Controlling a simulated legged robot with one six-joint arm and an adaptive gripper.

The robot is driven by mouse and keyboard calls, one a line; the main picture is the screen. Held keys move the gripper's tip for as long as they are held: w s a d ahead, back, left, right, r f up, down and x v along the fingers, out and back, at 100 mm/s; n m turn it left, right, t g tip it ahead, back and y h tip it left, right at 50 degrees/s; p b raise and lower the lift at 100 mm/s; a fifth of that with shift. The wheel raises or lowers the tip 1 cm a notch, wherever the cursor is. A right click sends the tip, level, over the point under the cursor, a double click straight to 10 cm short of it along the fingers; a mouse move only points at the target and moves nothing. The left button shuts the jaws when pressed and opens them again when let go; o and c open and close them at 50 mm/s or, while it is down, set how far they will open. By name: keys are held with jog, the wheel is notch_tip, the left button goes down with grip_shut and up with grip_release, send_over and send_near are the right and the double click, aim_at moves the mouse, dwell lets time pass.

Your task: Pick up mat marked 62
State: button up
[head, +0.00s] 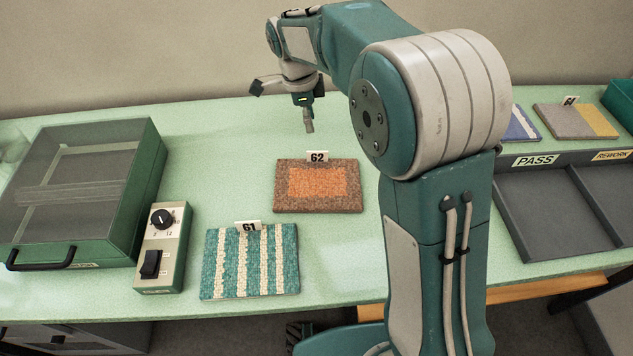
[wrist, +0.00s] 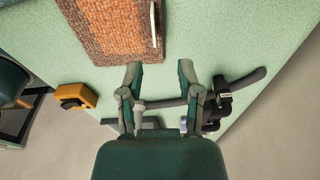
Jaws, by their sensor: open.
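The mat marked 62 (head: 318,201) lies flat on the green table, brown with an orange middle rectangle. Its white tag reading 62 (head: 317,157) stands at its far edge. In the wrist view the mat (wrist: 108,30) is at the top left, with the tag (wrist: 153,24) seen edge-on as a thin white strip. My gripper (head: 308,126) is above the table just beyond the mat's far edge. In the wrist view my gripper (wrist: 160,75) has its two fingers apart with nothing between them, close to the tag end and not touching the mat.
A striped teal mat marked 61 (head: 249,262) lies nearer left. A green lidded case (head: 147,185) and a switch box (head: 163,247) stand further left. PASS and REWORK trays (head: 533,215) are at right, with other mats behind. An orange-yellow object (wrist: 75,96) shows in the wrist view.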

send_over(317, 153)
jog(key=w, duration=0.1)
jog(key=f, duration=0.5)
jog(key=shift+a, duration=0.3)
jog(key=shift+s+d+f, duration=0.15)
jog(key=shift+s+f, duration=0.05)
jog(key=shift+f, duration=1.15)
jog(key=shift+s+d+f, duration=0.15)
jog(key=shift+f, duration=1.2)
grip_shut()
